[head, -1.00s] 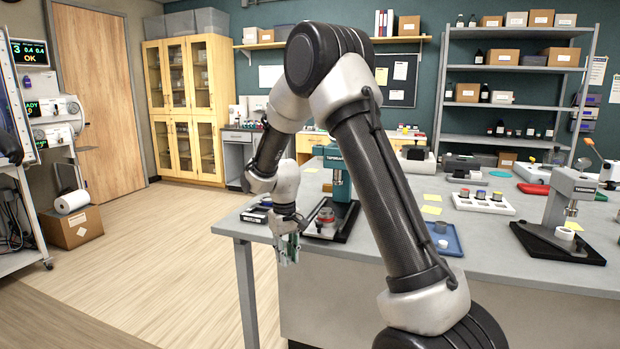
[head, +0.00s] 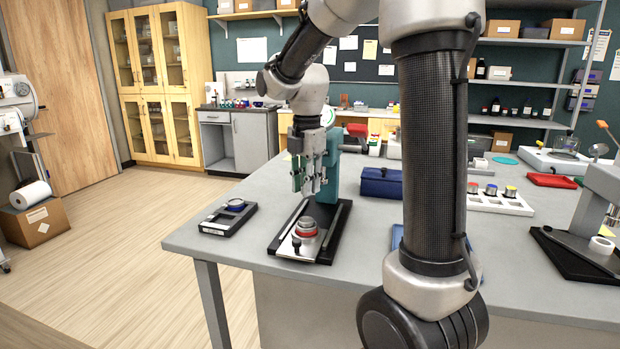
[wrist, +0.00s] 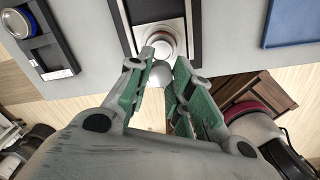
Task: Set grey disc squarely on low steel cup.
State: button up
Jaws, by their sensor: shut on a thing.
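My gripper (head: 309,190) hangs above the black press base, pointing down, its fingers apart with a thing between them. In the wrist view the green-padded fingers (wrist: 160,68) close around a small grey round piece (wrist: 161,76), which I take to be the grey disc. In the head view the fingers largely hide it. Below stands a low round steel piece with a red ring (head: 306,232), apparently the low steel cup, on a steel plate. It also shows in the wrist view (wrist: 160,40), just beyond the grey piece. A clear height separates gripper and cup in the head view.
The teal press column (head: 331,165) stands right behind my gripper. A black device with a blue ring (head: 229,216) lies left of the base. A dark blue box (head: 381,184) and a blue tray (head: 397,238) are to the right. The table's front edge is close.

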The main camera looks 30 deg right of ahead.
jog(key=shift+f, duration=0.1)
send_over(306, 221)
jog(key=shift+f, duration=2.85)
jog(key=shift+f, duration=0.95)
jog(key=o, duration=0.9)
jog(key=shift+c, duration=0.2)
notch_tip(306, 221, up, 12)
jog(key=shift+d, duration=0.1)
